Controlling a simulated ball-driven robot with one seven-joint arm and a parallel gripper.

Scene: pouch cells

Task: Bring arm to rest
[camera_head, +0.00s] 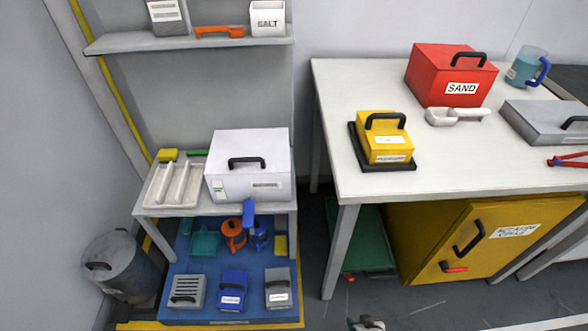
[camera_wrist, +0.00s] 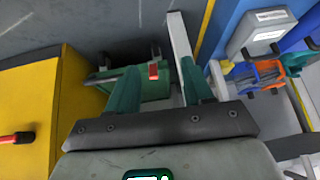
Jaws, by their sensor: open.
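My gripper (camera_wrist: 160,68) shows in the wrist view with its two teal fingers spread apart. Nothing is held between them. Beyond the fingers, lower down near the floor, is a green bin (camera_wrist: 152,88) with a small red part in front of it. In the head view only a small grey and dark piece shows at the bottom edge, and I cannot tell whether it is part of my arm.
A yellow cabinet (camera_head: 430,240) stands under the white table (camera_head: 345,100), beside the green bin (camera_head: 368,238). A red SAND box (camera_head: 430,75) and a yellow box (camera_head: 376,135) sit on the table. A blue-mat shelf (camera_head: 205,315) and a grey bin (camera_head: 125,270) are at left.

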